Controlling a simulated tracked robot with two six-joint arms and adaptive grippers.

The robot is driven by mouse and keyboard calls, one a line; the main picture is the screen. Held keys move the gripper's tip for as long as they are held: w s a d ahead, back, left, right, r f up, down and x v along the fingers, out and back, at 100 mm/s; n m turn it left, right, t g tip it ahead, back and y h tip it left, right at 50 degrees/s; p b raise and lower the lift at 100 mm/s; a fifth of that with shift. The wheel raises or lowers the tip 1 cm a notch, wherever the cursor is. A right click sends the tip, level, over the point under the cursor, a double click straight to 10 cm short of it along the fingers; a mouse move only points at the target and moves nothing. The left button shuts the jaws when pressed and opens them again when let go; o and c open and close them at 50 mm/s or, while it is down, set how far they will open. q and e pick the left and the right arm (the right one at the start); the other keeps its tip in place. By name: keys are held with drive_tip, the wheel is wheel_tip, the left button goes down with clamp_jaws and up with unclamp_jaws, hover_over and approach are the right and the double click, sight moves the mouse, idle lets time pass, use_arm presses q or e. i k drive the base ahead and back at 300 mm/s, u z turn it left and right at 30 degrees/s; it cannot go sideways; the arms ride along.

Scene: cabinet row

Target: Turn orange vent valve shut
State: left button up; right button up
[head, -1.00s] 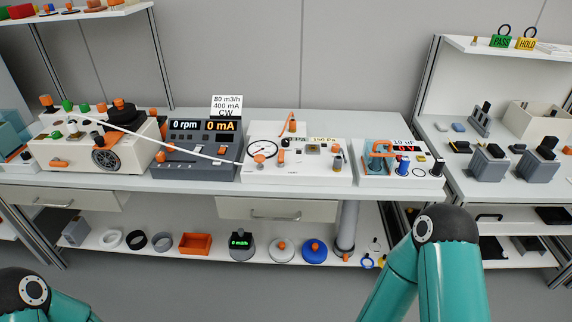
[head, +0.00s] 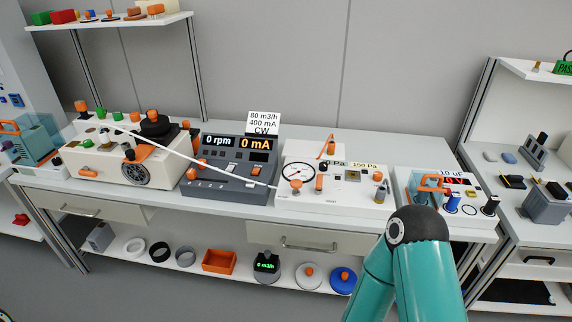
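The white gauge panel (head: 340,200) stands on the bench right of centre, with a round dial gauge (head: 298,171) at its left. An orange lever (head: 327,147) rises tilted at the panel's back edge. A small orange-topped fitting (head: 319,183) stands beside the gauge, and another orange knob sits just below the dial. I cannot tell which of these is the vent valve, or how far it is turned. Only the elbow part of my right arm shows, low on the right. Neither gripper is in view.
A dark control box (head: 229,170) reading 0 rpm and 0 mA stands left of the panel, and a cream machine (head: 112,167) further left. A white hose (head: 200,162) runs to the panel. A white unit (head: 446,197) stands at right. A drawer (head: 307,240) is shut below.

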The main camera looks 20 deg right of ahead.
sight(319, 178)
drive_tip(key=u, duration=0.1)
drive_tip(key=i, duration=1)
drive_tip(key=z, duration=0.4)
